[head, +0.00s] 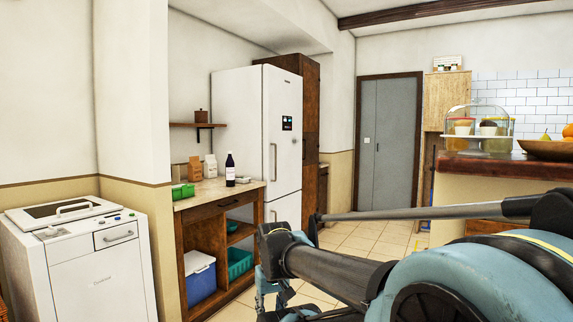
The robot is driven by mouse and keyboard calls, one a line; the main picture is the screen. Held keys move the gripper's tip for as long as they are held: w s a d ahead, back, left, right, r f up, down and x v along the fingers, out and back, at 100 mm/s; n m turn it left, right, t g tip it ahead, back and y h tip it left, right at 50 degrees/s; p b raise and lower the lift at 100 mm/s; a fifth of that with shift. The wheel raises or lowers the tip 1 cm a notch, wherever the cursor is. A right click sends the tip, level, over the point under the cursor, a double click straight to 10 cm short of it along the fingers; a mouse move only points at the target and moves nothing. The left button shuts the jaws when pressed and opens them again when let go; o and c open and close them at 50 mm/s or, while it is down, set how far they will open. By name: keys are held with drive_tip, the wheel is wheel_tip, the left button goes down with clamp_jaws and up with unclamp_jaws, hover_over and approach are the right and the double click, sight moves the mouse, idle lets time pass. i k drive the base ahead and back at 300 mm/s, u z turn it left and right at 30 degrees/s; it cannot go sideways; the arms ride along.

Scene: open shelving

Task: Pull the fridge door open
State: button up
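The tall white fridge (238,125) stands against the back wall, left of centre in the head view. Its upper door (284,140) faces right, with a small dark display and a long vertical handle (273,162). The door looks shut. A lower door with its own handle shows below it, partly hidden by my arm. My arm reaches in from the lower right. My gripper (272,292) appears as teal and dark parts at the bottom centre, cut off by the picture edge, well in front of the fridge and apart from it. Its fingers are not clear.
A white appliance (95,265) is at the far left. A brown cabinet (310,125) adjoins the fridge. Tiled floor (365,240) is clear toward the grey door (388,140). An island is at right.

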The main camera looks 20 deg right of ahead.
sight(282, 90)
drive_tip(key=z, duration=0.25)
drive_tip(key=i, duration=1.4)
drive_tip(key=z, duration=0.3)
drive_tip(key=i, duration=1.55)
drive_tip(key=u, duration=0.15)
